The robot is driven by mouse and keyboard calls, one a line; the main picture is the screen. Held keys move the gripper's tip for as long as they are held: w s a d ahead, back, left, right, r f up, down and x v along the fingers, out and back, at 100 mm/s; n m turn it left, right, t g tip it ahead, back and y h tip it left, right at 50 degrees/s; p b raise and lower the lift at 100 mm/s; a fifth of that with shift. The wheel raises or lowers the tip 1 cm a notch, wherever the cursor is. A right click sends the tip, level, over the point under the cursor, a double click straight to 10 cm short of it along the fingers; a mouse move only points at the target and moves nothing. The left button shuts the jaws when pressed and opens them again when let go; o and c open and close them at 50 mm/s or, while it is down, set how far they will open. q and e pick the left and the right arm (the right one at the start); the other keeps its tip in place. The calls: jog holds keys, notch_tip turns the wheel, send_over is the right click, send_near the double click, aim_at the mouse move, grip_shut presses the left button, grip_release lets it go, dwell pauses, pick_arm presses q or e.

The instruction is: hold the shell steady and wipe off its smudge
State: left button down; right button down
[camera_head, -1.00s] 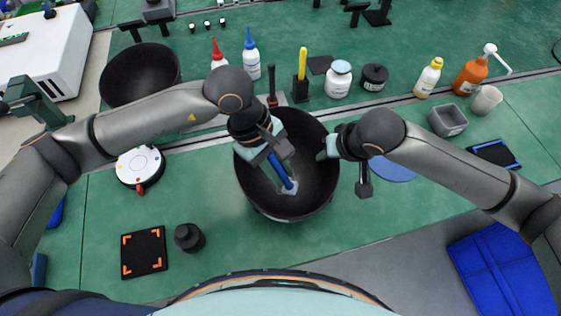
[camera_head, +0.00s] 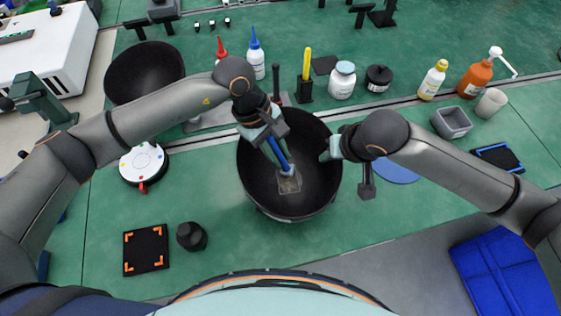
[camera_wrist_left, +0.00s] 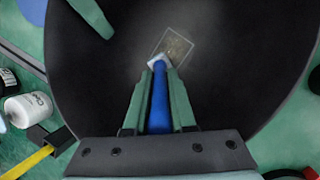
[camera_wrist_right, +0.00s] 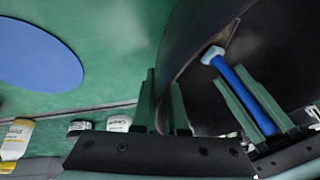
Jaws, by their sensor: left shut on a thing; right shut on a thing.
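The shell is a large black bowl (camera_head: 310,195) standing on the green bench in the middle of the head view. A pale, squarish smudge (camera_wrist_left: 176,47) with a light outline shows on its inner surface; it also shows in the head view (camera_head: 290,184). My left gripper (camera_wrist_left: 160,90) is shut on a blue-handled wiper (camera_wrist_left: 160,105), whose white tip touches or nearly touches the near edge of the smudge. My right gripper (camera_wrist_right: 165,105) is shut on the shell's rim, at its right side in the head view. The wiper shows inside the shell in the right wrist view (camera_wrist_right: 240,90).
A second black bowl (camera_head: 145,72) stands at back left. Bottles and jars line the back, including a white jar (camera_head: 342,80) and an orange pump bottle (camera_head: 474,77). A white round device (camera_head: 143,165), a black mat (camera_head: 145,250) and a dark knob-like piece (camera_head: 191,236) lie left.

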pick_arm(q)
jog(key=shift+w+a, duration=0.2)
jog(key=shift+w, duration=0.8)
jog(key=shift+s+d, duration=0.3)
jog(key=shift+s, duration=1.05)
jog(key=shift+s+d, duration=0.35)
jog(key=shift+s, duration=1.05)
jog(key=shift+s+d, duration=0.3)
jog(key=shift+s, duration=1.05)
jog(key=shift+w+a, duration=0.25)
jog(key=shift+a, duration=0.1)
jog(key=shift+w+a, duration=0.3)
jog(key=shift+w, duration=1)
jog(key=shift+w+a, duration=0.3)
jog(key=shift+w, duration=0.95)
jog(key=shift+w+a, duration=0.3)
jog(key=shift+w, duration=1)
jog(key=shift+s+d+r, duration=0.1)
jog(key=shift+s+d, duration=0.25)
jog(key=shift+s, duration=1)
jog(key=shift+s+d+f, duration=0.1)
jog(key=shift+s+d, duration=0.2)
jog(key=shift+s, duration=1.1)
jog(key=shift+s+d+r, duration=0.1)
jog(key=shift+s+d, duration=0.25)
jog(key=shift+s, duration=1)
notch_tip(320, 180, up, 8)
jog(key=shift+d, duration=0.1)
